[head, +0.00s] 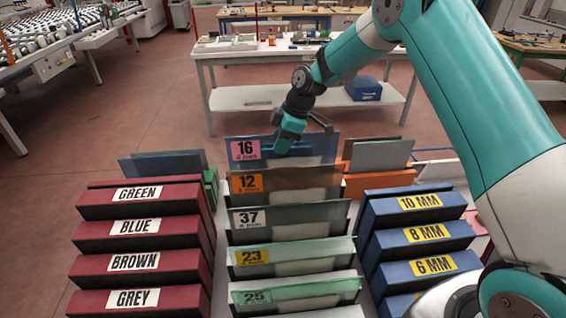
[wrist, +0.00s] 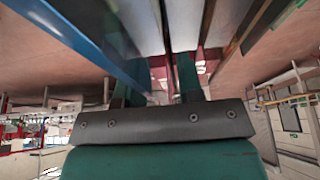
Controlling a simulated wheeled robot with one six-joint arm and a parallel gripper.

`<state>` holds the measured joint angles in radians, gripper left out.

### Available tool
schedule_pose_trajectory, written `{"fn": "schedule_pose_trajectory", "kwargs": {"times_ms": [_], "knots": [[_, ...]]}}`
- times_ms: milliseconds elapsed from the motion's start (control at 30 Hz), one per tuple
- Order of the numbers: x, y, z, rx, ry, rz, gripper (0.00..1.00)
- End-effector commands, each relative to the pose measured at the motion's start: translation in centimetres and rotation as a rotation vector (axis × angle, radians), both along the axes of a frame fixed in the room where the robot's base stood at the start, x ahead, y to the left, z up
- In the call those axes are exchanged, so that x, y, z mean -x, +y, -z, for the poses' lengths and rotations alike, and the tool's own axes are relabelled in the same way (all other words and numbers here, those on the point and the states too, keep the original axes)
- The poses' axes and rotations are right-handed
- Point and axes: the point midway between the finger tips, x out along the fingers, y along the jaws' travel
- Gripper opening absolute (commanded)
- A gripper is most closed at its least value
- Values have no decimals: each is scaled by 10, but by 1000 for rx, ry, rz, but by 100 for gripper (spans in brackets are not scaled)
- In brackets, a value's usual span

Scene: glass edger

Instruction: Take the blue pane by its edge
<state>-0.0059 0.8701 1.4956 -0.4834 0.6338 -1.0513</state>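A blue-tinted pane (head: 318,150) stands upright in the rearmost slot of the middle rack, behind the pink tag marked 16. My gripper (head: 284,148) points down at this pane's top edge in the head view; its fingertips are hard to make out there. In the wrist view a bright blue pane edge (wrist: 95,50) runs from the upper left towards the space between my fingers (wrist: 155,92). The fingers are apart, with a visible gap. I cannot tell whether the blue edge lies inside that gap.
Several greyish and greenish panes stand in front, tagged 12 (head: 247,184), 37, 23 and 25. Red labelled boxes (head: 140,226) stand left, blue thickness boxes (head: 418,236) right. More panes stand at rear left (head: 165,165) and rear right (head: 381,155). A white table (head: 225,53) stands behind.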

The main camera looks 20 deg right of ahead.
Motion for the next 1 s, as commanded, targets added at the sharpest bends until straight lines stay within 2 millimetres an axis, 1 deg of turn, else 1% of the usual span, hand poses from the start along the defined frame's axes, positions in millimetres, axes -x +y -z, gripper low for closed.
{"fn": "schedule_pose_trajectory", "kwargs": {"times_ms": [33,133,167,533,667,767,867,967,1000], "knots": [[0,0,0,0,0,0,25],[0,0,0,0,0,0,2],[0,0,0,0,0,0,0],[-1,0,-2,-2,-3,0,0],[-1,0,-6,-1,-5,0,0],[-2,0,-13,-2,-5,1,0],[-2,0,-26,-1,-8,0,0],[-2,0,-43,-1,-8,0,0],[-2,0,-51,-2,-9,0,0]]}}
